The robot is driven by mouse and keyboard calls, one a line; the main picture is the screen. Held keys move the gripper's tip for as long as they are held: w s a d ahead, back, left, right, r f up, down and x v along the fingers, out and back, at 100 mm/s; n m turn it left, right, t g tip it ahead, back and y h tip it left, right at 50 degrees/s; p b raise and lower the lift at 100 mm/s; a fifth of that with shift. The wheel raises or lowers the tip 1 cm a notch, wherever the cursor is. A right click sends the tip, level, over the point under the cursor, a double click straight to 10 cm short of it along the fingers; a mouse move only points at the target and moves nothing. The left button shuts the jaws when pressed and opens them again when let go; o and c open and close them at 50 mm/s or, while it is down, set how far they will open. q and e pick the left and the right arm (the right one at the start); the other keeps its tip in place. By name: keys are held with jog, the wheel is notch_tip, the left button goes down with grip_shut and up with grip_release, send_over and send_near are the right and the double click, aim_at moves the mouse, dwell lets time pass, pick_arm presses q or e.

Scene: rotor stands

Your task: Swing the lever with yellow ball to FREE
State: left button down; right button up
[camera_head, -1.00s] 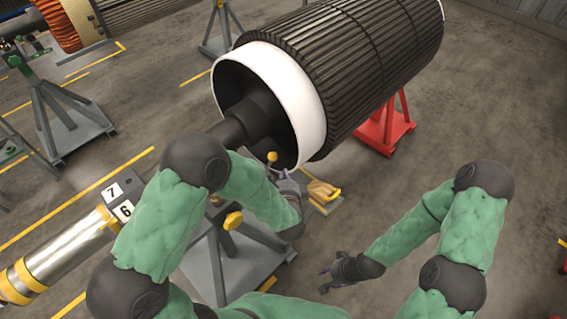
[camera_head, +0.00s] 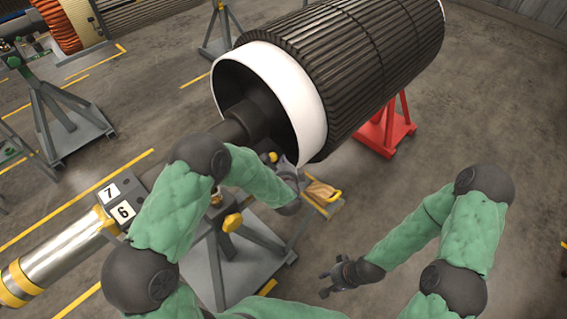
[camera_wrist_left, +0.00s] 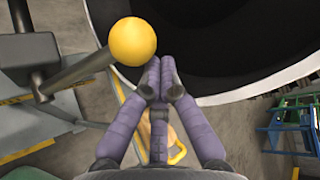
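The yellow ball (camera_wrist_left: 132,41) tops a grey lever rod (camera_wrist_left: 80,74) that slants up from a dark block in the left wrist view. In the head view the ball (camera_head: 272,157) shows small beside my left gripper (camera_head: 281,163), below the rotor's white rim. In the left wrist view my left gripper (camera_wrist_left: 161,78) has its purple fingers together with nothing seen between them. The fingertips are just right of the ball; I cannot tell if they touch it. My right gripper (camera_head: 328,281) is empty, fingers apart, over the floor. No FREE marking is legible.
The large dark rotor (camera_head: 350,65) with its white end ring (camera_head: 290,90) rests just beyond my left gripper. A grey stand (camera_head: 225,265) is under the shaft, and a red stand (camera_head: 385,130) is under the rotor. Open floor lies to the right.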

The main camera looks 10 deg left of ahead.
pick_arm(q)
jog(key=shift+s, duration=0.1)
pick_arm(e)
jog(key=shift+f, duration=0.2)
pick_arm(q)
jog(key=shift+s+a+r+t+b, duration=0.2)
jog(key=shift+r+t+b, duration=0.1)
jog(key=shift+b, duration=0.1)
pick_arm(e)
jog(key=shift+f, duration=0.2)
